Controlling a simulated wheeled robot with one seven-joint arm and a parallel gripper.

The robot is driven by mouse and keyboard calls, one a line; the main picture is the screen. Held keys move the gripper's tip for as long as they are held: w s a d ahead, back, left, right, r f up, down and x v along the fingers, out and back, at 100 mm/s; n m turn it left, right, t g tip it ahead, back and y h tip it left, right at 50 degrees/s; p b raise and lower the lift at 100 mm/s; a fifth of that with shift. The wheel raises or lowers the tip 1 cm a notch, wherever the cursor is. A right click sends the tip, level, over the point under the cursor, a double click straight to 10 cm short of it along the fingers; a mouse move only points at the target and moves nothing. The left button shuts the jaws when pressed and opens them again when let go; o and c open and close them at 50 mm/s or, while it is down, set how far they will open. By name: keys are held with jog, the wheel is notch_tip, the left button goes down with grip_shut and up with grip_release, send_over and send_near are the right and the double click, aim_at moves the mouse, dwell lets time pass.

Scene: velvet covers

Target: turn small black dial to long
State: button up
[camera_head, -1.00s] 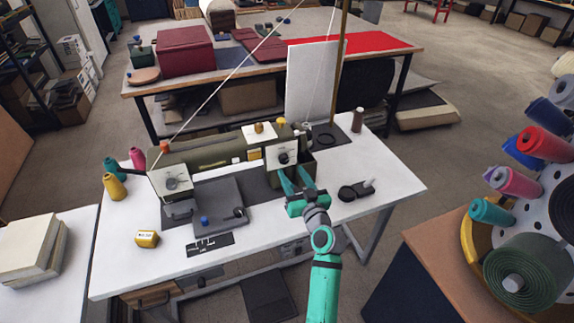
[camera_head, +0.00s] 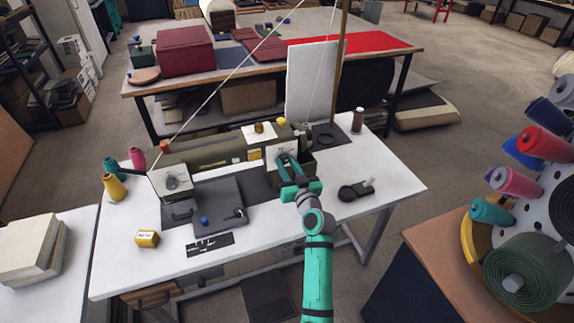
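The olive sewing machine (camera_head: 205,157) stands on the white table. On its right end is a white plate (camera_head: 271,158) with a small black dial, now mostly hidden behind my gripper's fingers. My teal gripper (camera_head: 288,162) reaches up to this plate with its two fingers apart, around or just in front of the dial; I cannot tell whether they touch it. A second white plate (camera_head: 158,187) on the left end carries a grey round dial (camera_head: 171,184). The dial markings are too small to read.
Yellow and teal thread cones (camera_head: 114,187) stand at the left. A yellow tape block (camera_head: 146,239) and a black slotted plate (camera_head: 210,244) lie at the front. A round black item (camera_head: 354,190) lies at the right. The table's right front is clear.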

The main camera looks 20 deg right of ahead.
jog(key=shift+m, duration=0.3)
jog(key=shift+o, duration=0.2)
jog(key=m, duration=1.1)
dwell(0.4)
jog(key=o, duration=1)
jog(key=shift+o, duration=0.2)
jog(key=shift+s, duration=0.1)
